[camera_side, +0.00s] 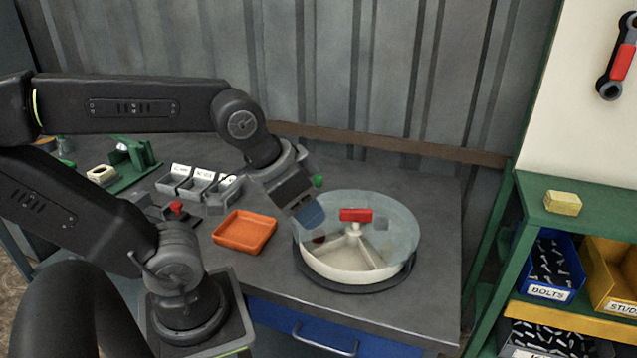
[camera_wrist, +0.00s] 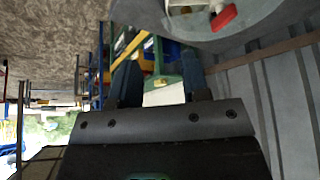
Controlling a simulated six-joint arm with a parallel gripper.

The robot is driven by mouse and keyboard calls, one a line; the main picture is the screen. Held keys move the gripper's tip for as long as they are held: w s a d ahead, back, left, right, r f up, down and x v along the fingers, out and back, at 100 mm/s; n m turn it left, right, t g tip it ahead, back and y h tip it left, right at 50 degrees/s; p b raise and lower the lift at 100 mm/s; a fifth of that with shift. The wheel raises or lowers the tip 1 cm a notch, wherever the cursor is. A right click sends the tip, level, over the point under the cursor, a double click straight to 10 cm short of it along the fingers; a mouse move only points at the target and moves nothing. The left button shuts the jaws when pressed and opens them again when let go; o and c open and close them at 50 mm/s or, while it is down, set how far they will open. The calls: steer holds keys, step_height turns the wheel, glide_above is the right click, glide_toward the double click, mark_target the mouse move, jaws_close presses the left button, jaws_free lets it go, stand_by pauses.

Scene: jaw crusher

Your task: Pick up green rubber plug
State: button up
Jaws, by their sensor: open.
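I cannot make out a green rubber plug for certain. A small green spot (camera_side: 318,181) shows beside my wrist in the side view, and I cannot tell whether it is part of my gripper. My gripper (camera_side: 309,216) is tilted over the left rim of a round cream dish with dividers (camera_side: 347,262). A clear round cover (camera_side: 395,222) with a red handle (camera_side: 356,215) is over the dish. A dark red piece (camera_side: 319,239) shows at its left. In the wrist view my gripper (camera_wrist: 160,82) has its fingers apart, with nothing between them.
An orange tray (camera_side: 245,232) lies left of the dish. Small labelled grey bins (camera_side: 203,190) and a green fixture (camera_side: 137,160) stand further left. A green shelf (camera_side: 590,205) with a yellow block (camera_side: 563,203) and parts bins is at the right. A ribbed wall stands behind.

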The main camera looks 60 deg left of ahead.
steer(key=shift+o, duration=0.4)
steer(key=shift+o, duration=0.8)
steer(key=w+a+r+m+y, duration=0.1)
steer(key=w+a+r+m, duration=0.1)
steer(key=w+a+m, duration=0.3)
steer(key=m+g+y, duration=0.4)
steer(key=m+g, duration=0.2)
steer(key=m, duration=0.5)
glide_above(318, 176)
steer(key=d, duration=0.2)
step_height(318, 176, down, 20)
steer(key=shift+a+r, duration=0.15)
steer(key=shift+r, duration=0.05)
steer(key=shift+h, duration=0.3)
steer(key=shift+x, duration=3.1)
steer(key=shift+w+f, duration=0.1)
